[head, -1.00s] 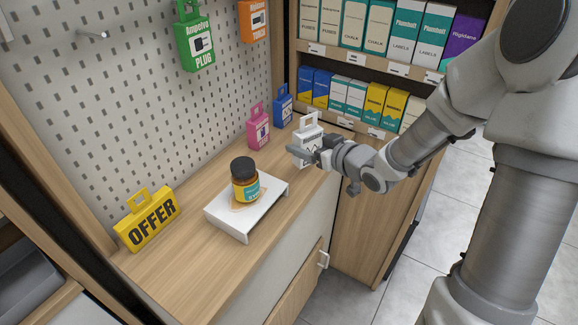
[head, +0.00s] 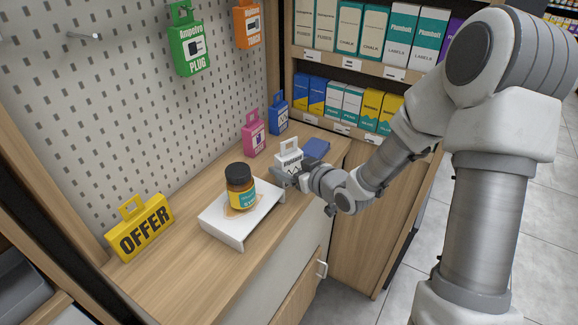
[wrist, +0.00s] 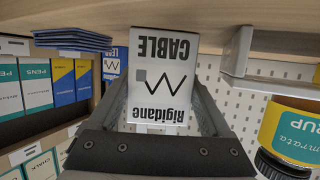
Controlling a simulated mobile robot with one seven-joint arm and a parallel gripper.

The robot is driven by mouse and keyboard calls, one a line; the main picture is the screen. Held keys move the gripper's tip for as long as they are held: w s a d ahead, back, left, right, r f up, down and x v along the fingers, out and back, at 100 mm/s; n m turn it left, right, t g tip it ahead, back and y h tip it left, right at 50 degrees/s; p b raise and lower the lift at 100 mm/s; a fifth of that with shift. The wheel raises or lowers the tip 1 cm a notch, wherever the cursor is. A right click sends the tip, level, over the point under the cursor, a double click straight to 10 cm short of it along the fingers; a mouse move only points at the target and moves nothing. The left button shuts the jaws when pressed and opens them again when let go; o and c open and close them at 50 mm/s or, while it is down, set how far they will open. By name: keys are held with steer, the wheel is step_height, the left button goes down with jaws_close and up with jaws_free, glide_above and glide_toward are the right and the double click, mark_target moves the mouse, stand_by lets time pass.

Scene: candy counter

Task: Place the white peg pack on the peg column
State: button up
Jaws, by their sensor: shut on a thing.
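The white peg pack (head: 290,158) is between the fingers of my gripper (head: 283,174), which is shut on it. It is at the counter's right part, behind the white stand. In the wrist view the pack (wrist: 160,75) shows its Rigidane CABLE face, upside down in the picture, between both fingers (wrist: 162,108). I cannot tell if its base touches the counter. The pegboard (head: 130,110) stands at the left with a bare peg (head: 85,36). A green pack (head: 188,48) and an orange pack (head: 248,24) hang on it.
A jar (head: 240,188) stands on the white stand (head: 222,230), close to my gripper. Pink (head: 253,138) and blue (head: 278,115) packs stand by the board. A flat blue stack (head: 316,148) lies right of the white pack.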

steer(key=o, duration=1.1)
steer(key=shift+f, duration=0.1)
steer(key=shift+r+p, duration=0.35)
steer(key=shift+p, duration=0.05)
steer(key=p+v, duration=0.6)
steer(key=v, duration=0.6)
steer(key=shift+f, duration=0.1)
steer(key=shift+f, duration=0.1)
